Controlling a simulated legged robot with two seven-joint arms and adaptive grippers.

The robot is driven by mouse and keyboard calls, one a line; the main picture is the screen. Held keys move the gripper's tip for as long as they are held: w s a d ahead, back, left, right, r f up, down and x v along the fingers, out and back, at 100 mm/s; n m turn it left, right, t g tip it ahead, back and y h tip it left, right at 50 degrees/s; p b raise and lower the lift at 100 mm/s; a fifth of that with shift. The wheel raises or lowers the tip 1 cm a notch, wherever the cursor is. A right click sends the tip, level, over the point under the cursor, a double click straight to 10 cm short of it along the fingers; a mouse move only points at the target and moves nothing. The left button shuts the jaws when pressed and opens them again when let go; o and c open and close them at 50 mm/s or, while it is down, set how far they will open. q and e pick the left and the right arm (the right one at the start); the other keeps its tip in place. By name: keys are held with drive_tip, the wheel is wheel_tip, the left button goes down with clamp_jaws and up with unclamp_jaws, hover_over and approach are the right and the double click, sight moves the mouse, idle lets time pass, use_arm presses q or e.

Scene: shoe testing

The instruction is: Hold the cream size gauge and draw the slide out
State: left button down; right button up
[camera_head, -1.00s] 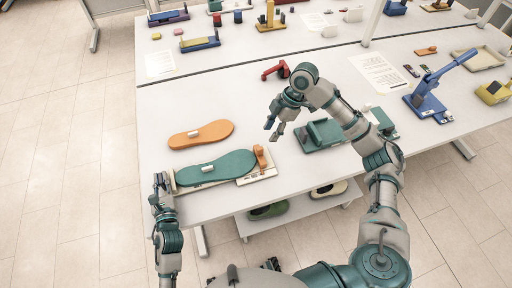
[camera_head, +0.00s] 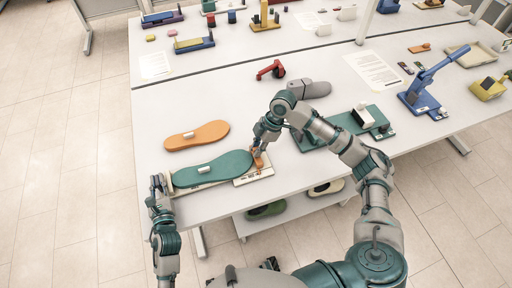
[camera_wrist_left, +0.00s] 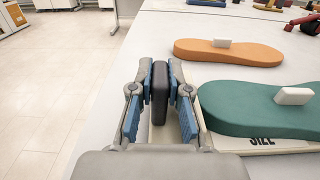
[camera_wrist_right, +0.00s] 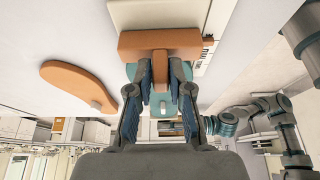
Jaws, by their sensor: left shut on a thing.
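The cream size gauge (camera_head: 258,174) lies near the table's front left edge, with the teal insole (camera_head: 225,166) on top and the word SIZE showing in the left wrist view. My left gripper (camera_wrist_left: 160,92) is shut on a dark upright tab (camera_wrist_left: 160,95) at the gauge's left end. The orange slide (camera_head: 259,160) is at the gauge's right end, partly hidden by my right gripper in the head view. My right gripper (camera_wrist_right: 160,85) has its fingers on either side of the stem of the orange slide (camera_wrist_right: 160,43). I cannot tell whether both fingers touch it.
An orange insole (camera_head: 197,135) lies behind the gauge. A green device (camera_head: 360,122) stands right of my right forearm, and a grey insole (camera_head: 308,89) lies behind it. A red tool (camera_head: 271,69) and a blue lever press (camera_head: 424,93) are further back.

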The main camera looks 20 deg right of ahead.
clamp_jaws()
drive_tip(key=shift+d, duration=1.75)
drive_tip(key=o, duration=0.6)
unclamp_jaws()
drive_tip(key=shift+o, duration=0.3)
drive_tip(key=shift+a, duration=0.1)
drive_tip(key=shift+r, duration=0.1)
drive_tip(key=shift+r, duration=0.35)
drive_tip(key=v, duration=1.1)
drive_tip(key=shift+d, duration=0.2)
